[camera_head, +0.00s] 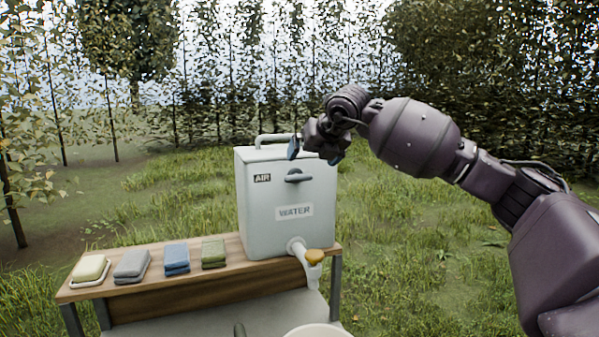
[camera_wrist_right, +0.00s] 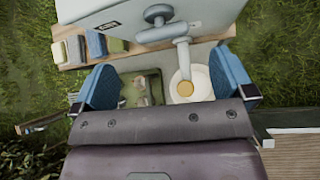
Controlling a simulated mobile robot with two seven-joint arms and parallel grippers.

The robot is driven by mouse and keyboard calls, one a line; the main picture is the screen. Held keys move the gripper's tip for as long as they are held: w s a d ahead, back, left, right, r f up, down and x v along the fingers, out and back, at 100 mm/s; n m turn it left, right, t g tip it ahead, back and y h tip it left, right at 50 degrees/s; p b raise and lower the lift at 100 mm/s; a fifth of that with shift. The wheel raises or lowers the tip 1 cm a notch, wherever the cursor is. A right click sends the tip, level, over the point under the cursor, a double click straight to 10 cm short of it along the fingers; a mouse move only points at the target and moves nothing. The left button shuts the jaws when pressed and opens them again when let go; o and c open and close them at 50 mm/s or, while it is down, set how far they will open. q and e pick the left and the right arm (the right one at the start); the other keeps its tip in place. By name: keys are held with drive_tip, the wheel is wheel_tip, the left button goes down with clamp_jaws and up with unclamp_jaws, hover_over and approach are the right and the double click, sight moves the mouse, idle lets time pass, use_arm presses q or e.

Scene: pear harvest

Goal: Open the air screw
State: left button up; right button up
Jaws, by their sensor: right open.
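The air screw is a dark grey knob (camera_head: 297,177) on the front of the pale grey water tank (camera_head: 262,222), to the right of the AIR label (camera_head: 262,178). It also shows as a grey knob in the right wrist view (camera_wrist_right: 158,14). My right gripper (camera_head: 315,152) is in front of the tank's upper right part, just above the knob in the picture. Its blue fingers are spread and empty in the right wrist view (camera_wrist_right: 165,80). The knob lies beyond the fingers there. I cannot tell the exact distance between them. My left gripper is not in view.
A tap with an orange top (camera_head: 314,256) sticks out low on the tank, above a white basin (camera_head: 318,331). A soap dish (camera_head: 90,270) and folded cloths (camera_head: 176,259) lie on the wooden shelf (camera_head: 160,294) to the left. Grass lies around.

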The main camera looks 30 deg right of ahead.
sight(300, 175)
drive_tip(key=p+x, duration=0.1)
drive_tip(key=x, duration=0.5)
drive_tip(key=shift+w+f, duration=0.15)
drive_tip(key=shift+w, duration=0.15)
drive_tip(key=shift+w+f+p, duration=0.4)
drive_tip(key=shift+f, duration=0.05)
drive_tip(key=shift+w+f, duration=0.1)
drive_tip(key=shift+f, duration=0.05)
drive_tip(key=c, duration=0.8)
drive_tip(key=shift+o, duration=0.2)
